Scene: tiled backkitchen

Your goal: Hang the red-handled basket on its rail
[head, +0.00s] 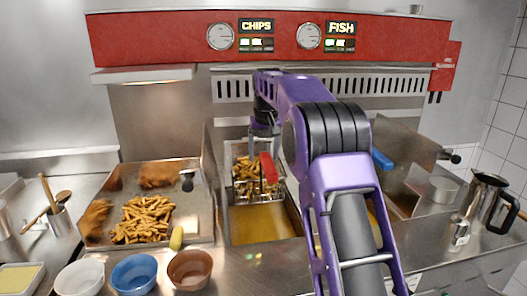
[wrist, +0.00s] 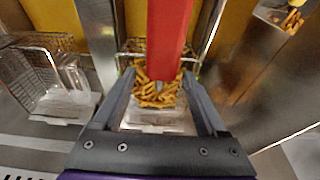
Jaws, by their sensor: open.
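The red-handled basket (head: 246,187) holds chips and is at the back of the left oil vat, over the yellow oil. Its red handle (head: 268,168) points toward me. In the wrist view the handle (wrist: 170,40) runs down the middle, and the chip-filled basket (wrist: 157,92) shows between my fingers. My gripper (head: 264,128) is above and behind the handle; its open fingers (wrist: 163,90) stand either side of the basket in the picture, with no clear contact. A pale rail (head: 232,121) runs along the back panel. I cannot tell whether the basket's hook rests on it.
A second, empty wire basket (wrist: 32,75) is beside it; a blue handle (head: 382,160) shows at the right vat. A tray of chips and fish (head: 143,220) is at the left. Bowls (head: 134,273) line the front counter. A steel jug (head: 486,200) stands at the right.

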